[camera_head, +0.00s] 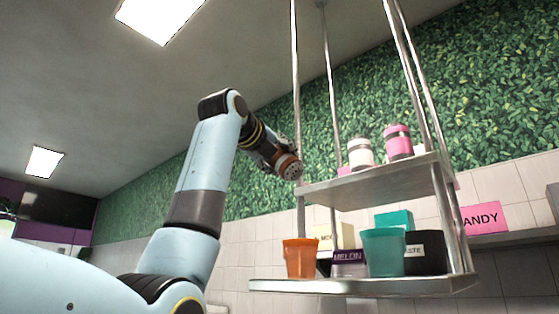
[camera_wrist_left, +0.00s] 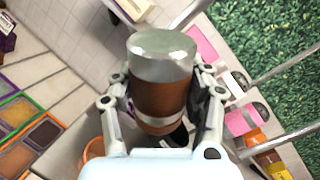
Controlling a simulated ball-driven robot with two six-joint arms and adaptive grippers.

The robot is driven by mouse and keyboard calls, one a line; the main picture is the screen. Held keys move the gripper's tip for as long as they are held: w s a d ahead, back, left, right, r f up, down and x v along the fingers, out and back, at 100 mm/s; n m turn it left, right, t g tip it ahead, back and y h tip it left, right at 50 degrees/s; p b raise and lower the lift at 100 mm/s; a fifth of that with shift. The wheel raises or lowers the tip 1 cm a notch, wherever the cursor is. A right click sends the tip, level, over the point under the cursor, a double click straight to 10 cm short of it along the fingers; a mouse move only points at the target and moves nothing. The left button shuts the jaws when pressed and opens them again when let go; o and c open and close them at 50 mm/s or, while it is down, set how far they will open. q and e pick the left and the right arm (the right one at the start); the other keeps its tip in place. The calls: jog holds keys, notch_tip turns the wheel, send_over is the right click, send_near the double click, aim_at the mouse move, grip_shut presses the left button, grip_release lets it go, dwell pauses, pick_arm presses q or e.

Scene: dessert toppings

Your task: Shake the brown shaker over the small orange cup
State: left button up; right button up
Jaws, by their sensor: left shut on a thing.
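My left gripper (camera_wrist_left: 161,112) is shut on the brown shaker (camera_wrist_left: 160,85), which fills the middle of the left wrist view with a clear end toward the camera. In the head view the shaker (camera_head: 287,167) is tilted, its holed brown cap pointing down and right. It is up near the left end of the upper shelf. The small orange cup (camera_head: 300,258) stands upright on the left end of the lower shelf, below the shaker and apart from it. Part of an orange rim (camera_wrist_left: 94,150) shows in the left wrist view. My right gripper is not in view.
The hanging rack has an upper shelf (camera_head: 375,181) with a white shaker (camera_head: 360,153) and a pink shaker (camera_head: 398,141). The lower shelf (camera_head: 360,287) also holds a teal cup (camera_head: 385,254), a black container (camera_head: 426,254) and a purple MELON box (camera_head: 348,264). Metal rods (camera_head: 296,90) hang close to the gripper.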

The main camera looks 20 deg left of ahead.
pick_arm(q)
notch_tip(320, 180, down, 6)
jog(key=b, duration=0.4)
jog(key=shift+f+b, duration=0.25)
jog(key=shift+b, duration=0.1)
jog(key=shift+r, duration=0.1)
dwell(0.7)
jog(key=shift+r+p, duration=2.95)
jog(key=shift+r, duration=0.35)
notch_tip(320, 180, down, 8)
jog(key=b, duration=0.5)
